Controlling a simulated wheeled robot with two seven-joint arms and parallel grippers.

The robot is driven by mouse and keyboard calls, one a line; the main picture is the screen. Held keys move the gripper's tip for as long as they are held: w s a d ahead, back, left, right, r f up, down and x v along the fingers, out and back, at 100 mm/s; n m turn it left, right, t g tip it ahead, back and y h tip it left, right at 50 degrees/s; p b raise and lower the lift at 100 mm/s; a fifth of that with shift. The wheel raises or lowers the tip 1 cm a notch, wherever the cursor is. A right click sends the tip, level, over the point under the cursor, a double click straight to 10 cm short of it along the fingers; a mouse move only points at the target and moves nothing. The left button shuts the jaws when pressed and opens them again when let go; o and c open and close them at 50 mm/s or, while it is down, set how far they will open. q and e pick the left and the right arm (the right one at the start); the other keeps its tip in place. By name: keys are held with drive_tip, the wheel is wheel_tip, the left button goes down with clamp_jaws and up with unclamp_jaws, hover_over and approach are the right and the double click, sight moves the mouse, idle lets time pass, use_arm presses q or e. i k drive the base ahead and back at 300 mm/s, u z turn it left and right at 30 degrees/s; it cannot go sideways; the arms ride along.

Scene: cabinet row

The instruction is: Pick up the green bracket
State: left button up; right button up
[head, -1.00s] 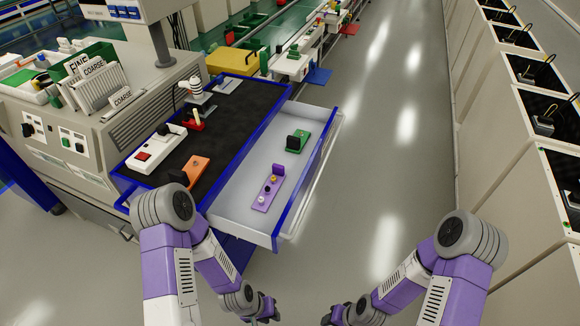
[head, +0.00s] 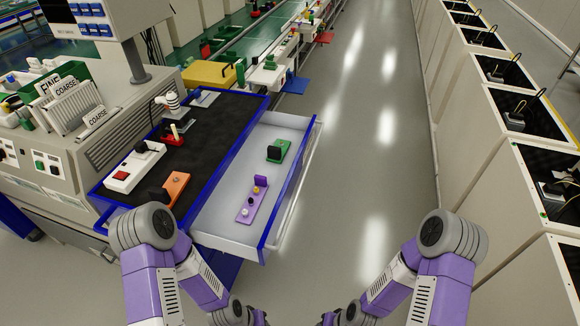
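The green bracket (head: 280,151) lies in the far part of the open white drawer (head: 222,223), with a black block on its left side. A purple bracket (head: 252,206) with small knobs lies nearer in the same drawer. Both my arms are low at the bottom of the head view, short of the drawer. The ends of both arms run to the bottom edge, and the gripper fingers are cut off there. Nothing touches the green bracket.
A blue-edged black worktop (head: 222,135) beside the drawer holds an orange bracket (head: 177,187), a white box with a red button (head: 130,170) and a red-based item (head: 174,133). Grey floor is clear to the right, before a row of cabinets (head: 480,130).

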sight(277, 153)
drive_tip(key=z, duration=1.15)
drive_tip(key=i, duration=2.7)
drive_tip(key=u, duration=3.25)
